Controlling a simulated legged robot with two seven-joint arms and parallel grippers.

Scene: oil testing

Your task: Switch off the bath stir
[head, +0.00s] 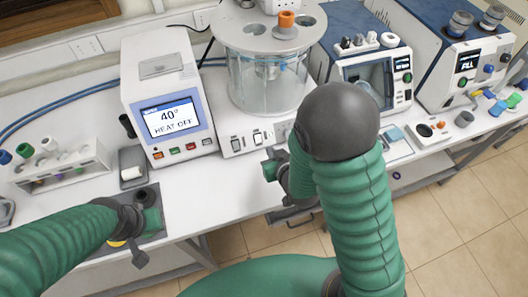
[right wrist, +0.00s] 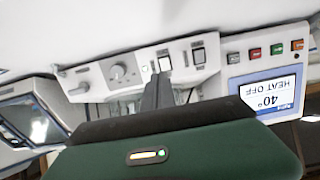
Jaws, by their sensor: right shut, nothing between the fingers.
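The bath (head: 265,85) is a clear cylinder on a white base at the back middle of the bench. Its front panel (head: 240,146) has a knob (right wrist: 118,72) and rocker switches. In the right wrist view, which is upside down, one white-faced switch (right wrist: 165,63) is right by my fingertips, and a darker switch (right wrist: 198,55) is beside it. My right gripper (right wrist: 158,82) is shut and empty, pointing at the panel; contact cannot be told.
A controller (head: 165,100) left of the bath reads 40° HEAT OFF. A tube rack (head: 62,165) stands at the far left. Blue-and-white instruments (head: 375,75) and small items crowd the right. My right arm covers part of the bench front.

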